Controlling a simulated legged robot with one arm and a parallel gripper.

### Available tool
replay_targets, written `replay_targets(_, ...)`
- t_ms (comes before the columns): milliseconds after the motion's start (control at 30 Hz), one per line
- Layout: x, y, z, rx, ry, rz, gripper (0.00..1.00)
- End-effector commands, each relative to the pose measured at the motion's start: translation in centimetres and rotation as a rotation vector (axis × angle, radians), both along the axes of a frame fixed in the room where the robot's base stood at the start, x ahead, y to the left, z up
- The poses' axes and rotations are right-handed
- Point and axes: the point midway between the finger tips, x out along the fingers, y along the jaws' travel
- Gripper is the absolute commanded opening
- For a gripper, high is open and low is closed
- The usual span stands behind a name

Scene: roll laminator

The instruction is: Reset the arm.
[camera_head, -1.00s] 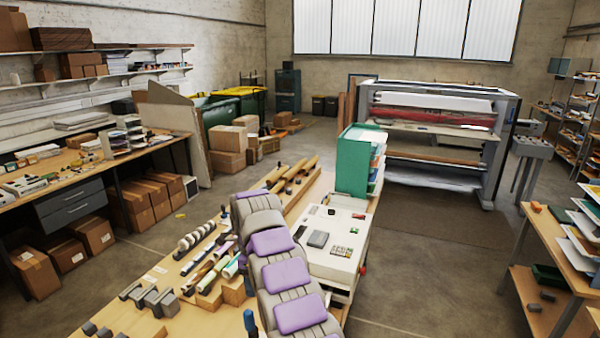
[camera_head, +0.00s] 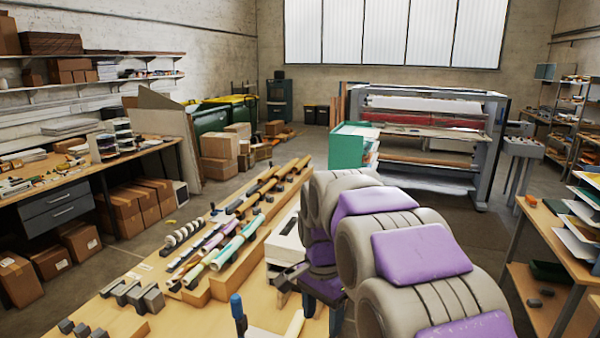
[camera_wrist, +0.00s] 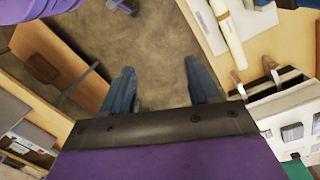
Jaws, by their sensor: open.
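My gripper (camera_wrist: 161,82) shows in the wrist view with its two blue fingers spread wide apart. Bare concrete floor shows between them, and nothing is held. In the head view my grey and purple padded arm (camera_head: 400,245) is bent and fills the lower right, close to the camera. The arm hides most of the white control box (camera_head: 285,243) on the wooden bench.
The wooden bench (camera_head: 115,318) holds rollers, tubes and grey blocks left of my arm. The laminator (camera_head: 495,150) stands behind, with a green organiser (camera_head: 345,148) in front of it. A shelf table (camera_head: 560,232) is at right. Open floor lies between the benches.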

Motion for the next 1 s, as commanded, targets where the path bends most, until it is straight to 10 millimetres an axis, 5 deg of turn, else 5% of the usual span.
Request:
replay_targets(367,-12.2,-5.5,-5.5,0.033,0.032,0.314,0.61)
replay_targets(733,-24.9,-8.8,-13.4,0.079,0.065,0.62,0.61)
replay_targets(1000,-30.6,-9.6,-17.6,0.104,0.076,0.763,0.61)
